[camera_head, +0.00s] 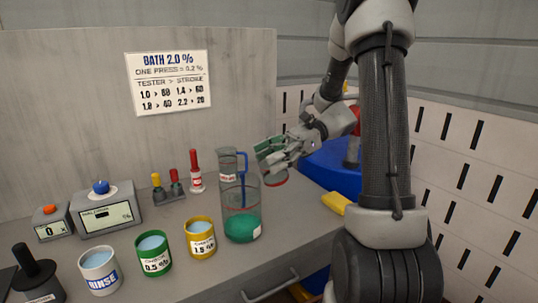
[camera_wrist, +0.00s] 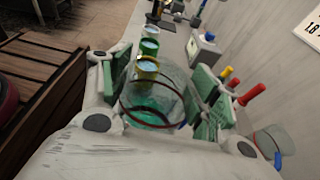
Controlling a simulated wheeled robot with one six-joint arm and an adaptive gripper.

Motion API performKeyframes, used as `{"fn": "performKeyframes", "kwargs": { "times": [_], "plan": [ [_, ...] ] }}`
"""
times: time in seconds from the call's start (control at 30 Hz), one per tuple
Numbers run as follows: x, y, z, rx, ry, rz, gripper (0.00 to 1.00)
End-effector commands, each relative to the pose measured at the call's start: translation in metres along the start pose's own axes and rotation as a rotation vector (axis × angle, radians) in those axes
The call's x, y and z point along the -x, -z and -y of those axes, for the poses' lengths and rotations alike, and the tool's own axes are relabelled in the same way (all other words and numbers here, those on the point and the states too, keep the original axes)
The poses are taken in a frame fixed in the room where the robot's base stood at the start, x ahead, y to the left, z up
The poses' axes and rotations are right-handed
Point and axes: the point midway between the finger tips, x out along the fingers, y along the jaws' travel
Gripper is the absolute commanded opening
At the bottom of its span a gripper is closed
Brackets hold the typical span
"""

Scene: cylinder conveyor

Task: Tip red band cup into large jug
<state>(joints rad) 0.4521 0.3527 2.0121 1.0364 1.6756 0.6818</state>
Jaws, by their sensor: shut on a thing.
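The large jug (camera_head: 241,205) stands upright on the bench in the head view. It is clear, with a blue handle or strip inside its outline, a thin red ring and green liquid at the bottom. My gripper (camera_head: 270,160) is just right of the jug's upper part, shut on the red band cup (camera_head: 275,181), of which mostly a red edge shows below the fingers. In the wrist view, green finger pads flank a clear round shape with red arcs (camera_wrist: 135,108); green shows through it. What the cup holds, and whether it touches the jug, I cannot tell.
Yellow (camera_head: 200,238), green (camera_head: 153,254) and white RINSE (camera_head: 99,272) cups stand left of the jug. Behind are a blue-knobbed tester (camera_head: 106,208) and red-topped bottle (camera_head: 196,172).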

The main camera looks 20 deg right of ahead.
Motion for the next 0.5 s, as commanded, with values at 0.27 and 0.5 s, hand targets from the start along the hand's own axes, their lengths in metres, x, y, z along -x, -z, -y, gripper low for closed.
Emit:
{"fn": "performKeyframes", "kwargs": {
  "times": [0.27,0.5],
  "plan": [
    [-0.0001,0.0022,0.0001,0.003,0.000,0.130,0.19],
    [-0.0007,0.0033,0.0000,-0.003,0.000,0.213,0.19]
  ]
}}
